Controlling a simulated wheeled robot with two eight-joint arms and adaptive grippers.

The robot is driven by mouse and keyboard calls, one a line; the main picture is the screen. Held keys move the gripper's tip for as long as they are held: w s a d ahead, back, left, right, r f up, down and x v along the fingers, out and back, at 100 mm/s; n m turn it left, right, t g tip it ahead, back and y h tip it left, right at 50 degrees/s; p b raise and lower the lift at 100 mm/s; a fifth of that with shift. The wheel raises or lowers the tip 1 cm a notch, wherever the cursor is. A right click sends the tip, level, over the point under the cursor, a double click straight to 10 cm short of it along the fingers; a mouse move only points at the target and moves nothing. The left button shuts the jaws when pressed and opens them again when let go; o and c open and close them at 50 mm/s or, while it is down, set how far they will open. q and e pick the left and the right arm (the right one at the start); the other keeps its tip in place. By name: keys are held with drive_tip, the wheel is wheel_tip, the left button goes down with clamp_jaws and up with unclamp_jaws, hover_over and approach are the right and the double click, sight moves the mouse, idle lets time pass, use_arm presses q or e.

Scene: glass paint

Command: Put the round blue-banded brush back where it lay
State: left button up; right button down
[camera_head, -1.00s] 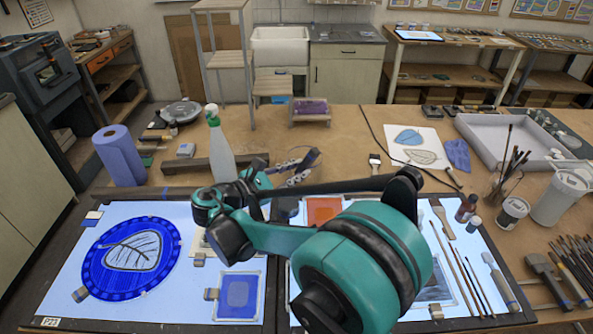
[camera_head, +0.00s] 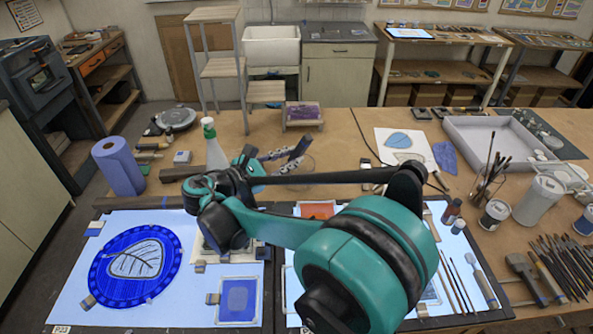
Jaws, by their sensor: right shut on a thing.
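My right arm crosses the middle of the view, its large teal joint in front. Its gripper (camera_head: 297,156) is at the far end, above the brown table behind the light panels. It is small and partly covered by my arm. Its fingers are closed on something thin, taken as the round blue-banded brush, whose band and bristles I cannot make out. Several thin brushes (camera_head: 457,284) lie side by side on the right light panel (camera_head: 433,323), right of my arm. Part of that panel is hidden behind the arm. My left gripper is out of view.
A blue round leaf glass piece (camera_head: 136,266) lies on the left panel. A spray bottle (camera_head: 214,152) and paper roll (camera_head: 118,167) stand behind it. A brush pot (camera_head: 488,187), jars (camera_head: 494,214) and a grey tray (camera_head: 500,145) stand at the right. Bare table lies behind the gripper.

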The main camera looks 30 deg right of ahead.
wheel_tip(320, 180, up, 2)
drive_tip(key=shift+p, duration=0.45)
drive_tip(key=shift+f, duration=0.1)
drive_tip(key=m+g+y+p, duration=0.1)
drive_tip(key=y+p, duration=0.1)
drive_tip(key=p, duration=0.1)
drive_tip(key=m+g+y+p, duration=0.1)
drive_tip(key=m+y+p, duration=0.1)
drive_tip(key=p, duration=0.1)
drive_tip(key=shift+d+r+g+p, duration=0.1)
drive_tip(key=shift+r+g+p, duration=0.2)
drive_tip(key=shift+r+p, duration=0.1)
drive_tip(key=shift+f+m+y, duration=0.3)
drive_tip(key=shift+y, duration=0.2)
drive_tip(key=m+y+p, duration=0.1)
drive_tip(key=y+p, duration=0.1)
drive_tip(key=m+y+p, duration=0.1)
drive_tip(key=p, duration=0.2)
drive_tip(key=shift+r+g+y, duration=0.3)
drive_tip(key=shift+g+y, duration=0.1)
drive_tip(key=m+y, duration=0.1)
drive_tip(key=y, duration=0.1)
drive_tip(key=m+y+p, duration=0.1)
drive_tip(key=y, duration=0.1)
drive_tip(key=m+y+p, duration=0.1)
drive_tip(key=y, duration=0.2)
drive_tip(key=shift+f+m+t, duration=0.3)
drive_tip(key=shift+f+t, duration=0.1)
